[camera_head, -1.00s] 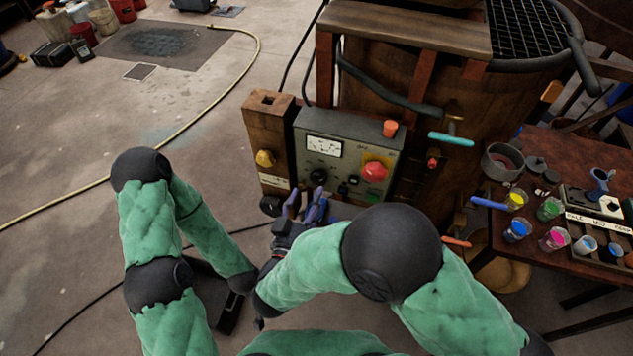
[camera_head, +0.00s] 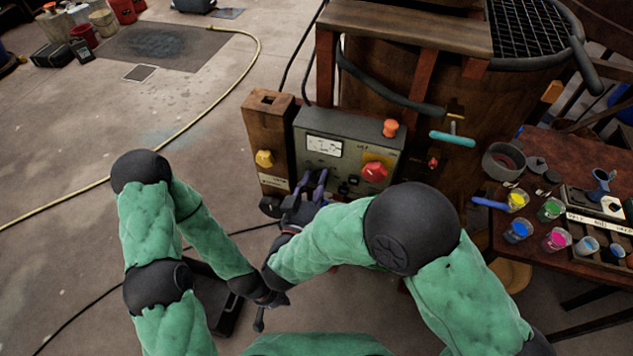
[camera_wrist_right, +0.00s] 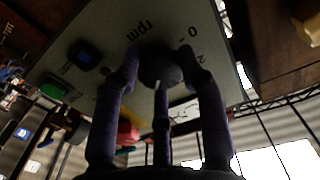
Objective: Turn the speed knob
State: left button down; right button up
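The speed knob (camera_wrist_right: 160,68) is a round black dial on the grey control panel (camera_head: 357,133), beside the letters "rpm" and a number scale in the right wrist view. A small pale mark shows at its lower edge. My right gripper (camera_head: 312,176) has its purple fingers around the knob; in the right wrist view the fingertips (camera_wrist_right: 163,75) meet its sides and lower edge, and the gripper looks shut on it. In the head view the fingers hide the knob. My left gripper (camera_head: 264,308) hangs low, away from the panel; its fingers are too unclear to read.
A red mushroom button (camera_head: 374,172) on a yellow plate sits right of the knob. A wooden post (camera_head: 268,135) with a yellow knob (camera_head: 264,158) stands at left. Paint cups crowd the right table (camera_head: 560,255).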

jog(key=shift+m, duration=0.3)
jog(key=o, duration=1.1)
jog(key=shift+o, duration=0.2)
jog(key=v, duration=1.2)
